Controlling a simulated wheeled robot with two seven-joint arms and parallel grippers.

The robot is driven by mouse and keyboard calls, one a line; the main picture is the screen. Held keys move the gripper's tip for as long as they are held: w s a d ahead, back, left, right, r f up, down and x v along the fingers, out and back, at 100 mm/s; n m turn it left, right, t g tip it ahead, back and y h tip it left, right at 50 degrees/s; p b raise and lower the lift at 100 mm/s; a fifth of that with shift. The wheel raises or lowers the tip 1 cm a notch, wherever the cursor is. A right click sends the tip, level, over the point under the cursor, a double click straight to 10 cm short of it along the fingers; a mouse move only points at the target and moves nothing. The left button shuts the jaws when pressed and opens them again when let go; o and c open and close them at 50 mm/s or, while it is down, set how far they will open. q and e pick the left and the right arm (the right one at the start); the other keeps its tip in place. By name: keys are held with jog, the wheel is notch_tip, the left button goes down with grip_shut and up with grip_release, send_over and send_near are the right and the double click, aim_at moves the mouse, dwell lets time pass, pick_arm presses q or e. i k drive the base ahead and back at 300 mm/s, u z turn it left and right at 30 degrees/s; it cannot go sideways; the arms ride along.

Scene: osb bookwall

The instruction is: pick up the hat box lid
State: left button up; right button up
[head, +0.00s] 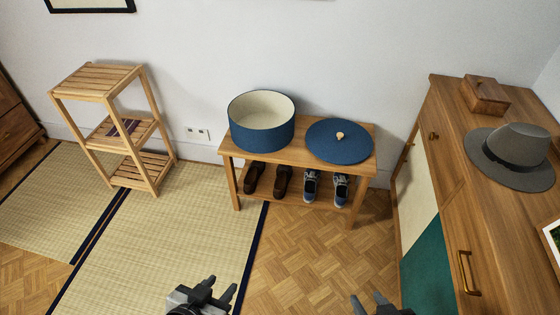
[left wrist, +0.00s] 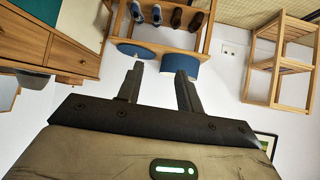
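The hat box lid (head: 338,142) is a round blue disc with a small tan knob. It lies flat, knob up, on the right part of the wooden bench top. The open hat box (head: 262,135), blue outside and cream inside, stands left of it. The lid (left wrist: 136,50) and the box (left wrist: 182,64) also show in the left wrist view, which is upside down. My left gripper (head: 219,287) is open and empty, in front of the bench, apart from the lid; its spread fingers show in the left wrist view (left wrist: 158,88). My right gripper (head: 369,301) is open and empty at the bottom edge.
The bench (head: 312,158) has brown shoes (head: 268,181) and blue-grey sneakers (head: 326,187) on its lower shelf. A cabinet (head: 455,190) on the right carries a grey hat (head: 514,152) and a wooden box (head: 486,95). A slatted shelf (head: 112,130) stands left. The floor before the bench is clear.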

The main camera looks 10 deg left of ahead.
aim_at(335, 141)
jog(key=z, duration=0.65)
jog(key=i, duration=1.4)
jog(key=u, duration=0.3)
